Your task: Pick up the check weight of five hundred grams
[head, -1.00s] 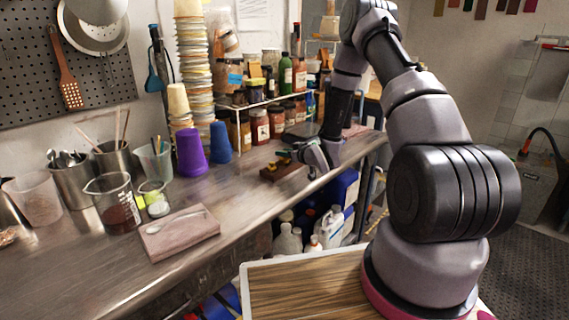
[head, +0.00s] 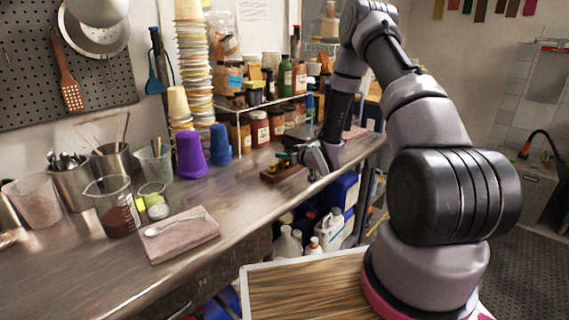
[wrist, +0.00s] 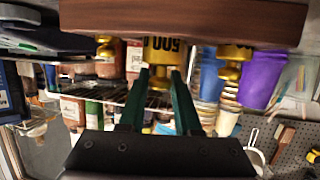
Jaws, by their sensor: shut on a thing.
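My gripper (wrist: 158,95) is shut on a brass weight (wrist: 163,48) marked 500, which appears upside down in the wrist view. Its two green fingers lie on either side of the weight. A dark wooden block (wrist: 190,18) lies across the top of that view, right by the weight; I cannot tell whether the weight is clear of it. Smaller brass weights show at the block on the left (wrist: 105,47) and right (wrist: 234,70). In the head view, my gripper (head: 291,158) is over the wooden block (head: 287,173) on the steel bench; the held weight is hard to make out there.
A purple cup (head: 191,155) and a blue cup (head: 220,146) stand left of the block. Jars on a wire rack (head: 260,102) are behind. A beaker (head: 112,205) and a pink slab (head: 180,237) with a spoon are at the front left. The bench between is clear.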

